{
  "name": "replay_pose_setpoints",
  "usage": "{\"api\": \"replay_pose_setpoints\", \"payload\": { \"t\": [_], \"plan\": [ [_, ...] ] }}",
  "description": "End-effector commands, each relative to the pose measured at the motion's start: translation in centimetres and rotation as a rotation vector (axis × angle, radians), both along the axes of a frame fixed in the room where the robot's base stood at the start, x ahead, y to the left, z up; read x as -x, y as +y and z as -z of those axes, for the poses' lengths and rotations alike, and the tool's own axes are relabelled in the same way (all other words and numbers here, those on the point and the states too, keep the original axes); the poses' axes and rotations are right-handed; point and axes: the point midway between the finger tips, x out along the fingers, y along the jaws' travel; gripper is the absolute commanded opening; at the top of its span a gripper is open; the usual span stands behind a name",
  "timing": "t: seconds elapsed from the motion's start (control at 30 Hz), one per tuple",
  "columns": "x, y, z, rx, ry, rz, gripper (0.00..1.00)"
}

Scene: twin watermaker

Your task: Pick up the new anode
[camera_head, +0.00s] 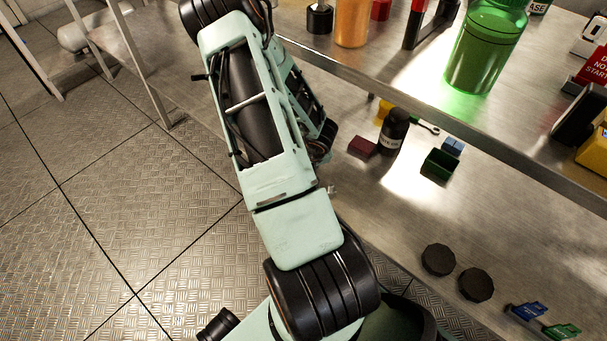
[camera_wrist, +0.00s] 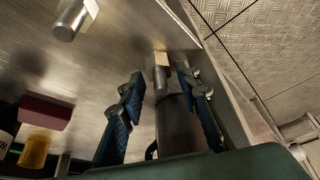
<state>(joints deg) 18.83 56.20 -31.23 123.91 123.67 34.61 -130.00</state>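In the wrist view, my gripper (camera_wrist: 160,75) is open, its two blue-padded fingers spread apart. Between them is a grey cylindrical piece (camera_wrist: 176,125) with a light tan block-shaped end (camera_wrist: 161,58). It is dark and partly hidden, and I cannot tell whether it is the new anode or whether the fingers touch it. A second, brighter silver cylinder (camera_wrist: 70,20) with a pale end lies on the metal surface at the upper left, clear of the fingers. No anode can be made out in the head view, where my arm hides my gripper.
On the lower shelf (camera_head: 400,220) are a maroon block (camera_head: 362,146), a black bottle (camera_head: 395,131), a green box (camera_head: 439,164) and two black round caps (camera_head: 438,259). The upper shelf edge (camera_head: 470,135) overhangs. A green jar (camera_head: 487,45) stands above. The shelf's edge runs close beside my gripper.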

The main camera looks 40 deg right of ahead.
Motion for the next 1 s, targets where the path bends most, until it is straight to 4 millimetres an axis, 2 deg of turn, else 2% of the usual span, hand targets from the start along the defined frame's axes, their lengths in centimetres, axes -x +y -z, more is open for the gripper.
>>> {"api": "replay_pose_setpoints", "payload": {
  "t": [0.03, 0.13, 0.43, 0.47, 0.73, 1.0],
  "plan": [
    [-0.4, -0.3, 0.9, -0.001, 0.000, 0.002, 0.30],
    [-0.7, -0.4, 2.1, -0.001, 0.001, 0.001, 0.30],
    [-1.0, -0.6, 2.5, 0.000, 0.000, 0.001, 0.30],
    [-1.0, -0.6, 2.4, 0.000, 0.000, 0.001, 0.29],
    [-1.0, -0.5, 2.4, 0.000, 0.000, 0.001, 0.00],
    [-1.0, -0.6, 2.4, 0.000, -0.001, 0.000, 0.00]
  ]
}}
